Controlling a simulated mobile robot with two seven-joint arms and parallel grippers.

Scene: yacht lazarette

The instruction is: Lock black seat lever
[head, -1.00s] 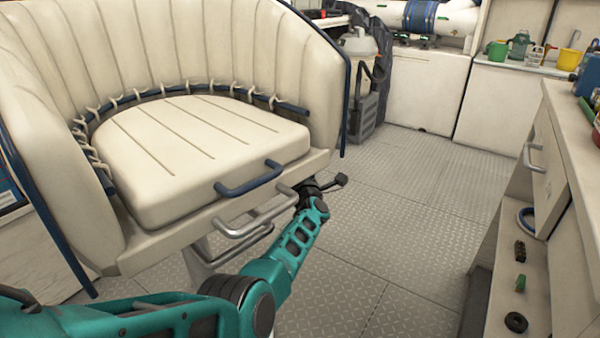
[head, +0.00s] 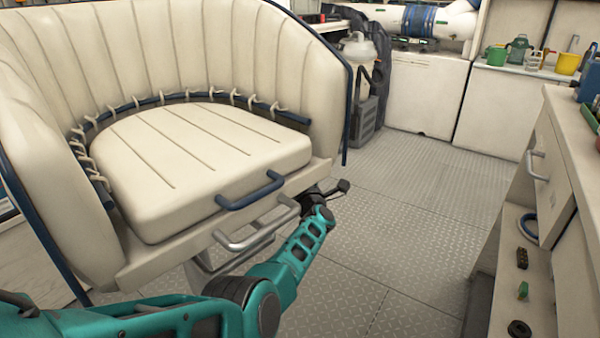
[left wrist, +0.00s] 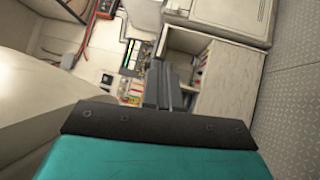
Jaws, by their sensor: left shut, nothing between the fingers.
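The cream seat (head: 185,160) fills the left of the head view, with a blue handle (head: 249,190) and a silver rail (head: 250,240) at its front. A short black lever (head: 338,188) with a flat end sticks out to the right beneath the seat's front right corner. My left arm reaches under that corner. Its gripper is mostly hidden behind the seat edge and wrist, so I cannot tell whether it touches the lever. In the left wrist view my left gripper (left wrist: 164,84) has its dark fingers together and empty. I cannot pick out the lever there. My right gripper is out of view.
A cabinet with an open shelf (head: 540,250) lines the right side. A sprayer-like tank (head: 362,90) stands behind the seat. The floor (head: 400,200) between is clear.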

